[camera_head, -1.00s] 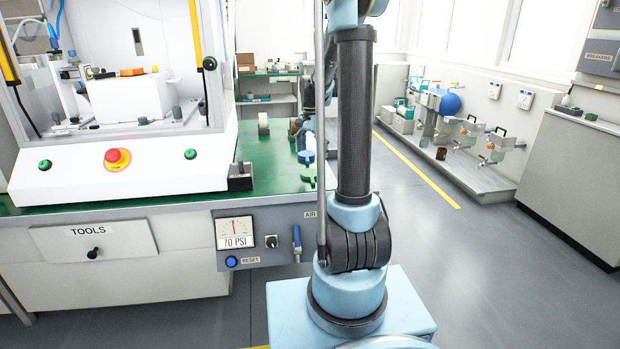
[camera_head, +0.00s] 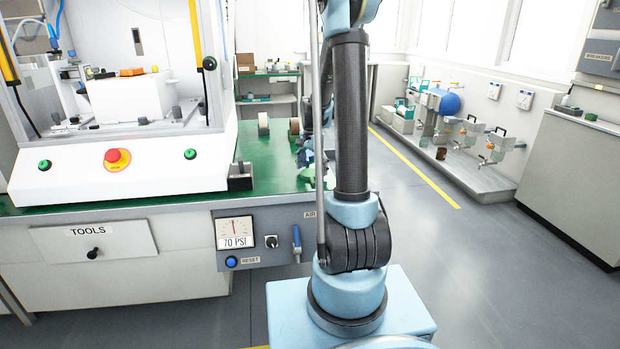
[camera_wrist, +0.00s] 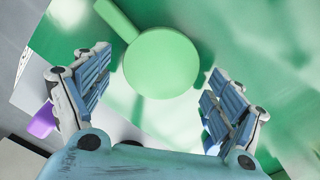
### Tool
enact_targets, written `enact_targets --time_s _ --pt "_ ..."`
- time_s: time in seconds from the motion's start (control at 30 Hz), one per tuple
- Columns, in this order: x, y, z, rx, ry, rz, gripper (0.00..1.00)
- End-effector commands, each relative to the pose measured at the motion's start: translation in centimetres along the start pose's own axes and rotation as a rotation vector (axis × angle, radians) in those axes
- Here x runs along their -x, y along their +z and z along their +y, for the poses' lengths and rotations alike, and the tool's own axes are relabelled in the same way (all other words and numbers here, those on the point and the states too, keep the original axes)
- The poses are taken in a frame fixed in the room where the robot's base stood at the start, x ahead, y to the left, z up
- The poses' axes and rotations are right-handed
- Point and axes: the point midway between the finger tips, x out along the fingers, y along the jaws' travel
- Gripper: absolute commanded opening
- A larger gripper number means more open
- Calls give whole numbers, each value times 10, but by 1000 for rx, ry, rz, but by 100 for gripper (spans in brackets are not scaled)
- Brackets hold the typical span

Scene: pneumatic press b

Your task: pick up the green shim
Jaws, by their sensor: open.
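The green shim, a light green disc with a straight tab, shows in the wrist view (camera_wrist: 162,62), lying on or just over the green bench top (camera_wrist: 245,40). Its disc is between and a little beyond the fingertips of my gripper (camera_wrist: 155,88), and its tab points to the upper left. The two fingers are apart, with the shim touching neither as far as I can see. In the head view a small part of the shim (camera_head: 309,173) shows beside my arm, and my arm hides most of it and most of my gripper.
A purple piece (camera_wrist: 42,122) lies left of the left finger in the wrist view. The press (camera_head: 118,160) stands to the left. A bench edge (camera_wrist: 28,65) runs along the left.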

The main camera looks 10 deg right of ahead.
Motion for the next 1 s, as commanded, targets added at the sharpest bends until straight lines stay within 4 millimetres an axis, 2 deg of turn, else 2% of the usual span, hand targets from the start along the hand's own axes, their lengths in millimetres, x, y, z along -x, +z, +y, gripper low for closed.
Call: enact_targets --time_s 0.07,0.27,0.67,0.77,1.0 --pt "0 0 0 0 0 0 84" --pt "0 0 0 0 0 0 39" --pt "4 0 0 0 0 0 38" --pt "13 0 0 0 0 0 38" --pt "51 0 0 0 0 0 38"
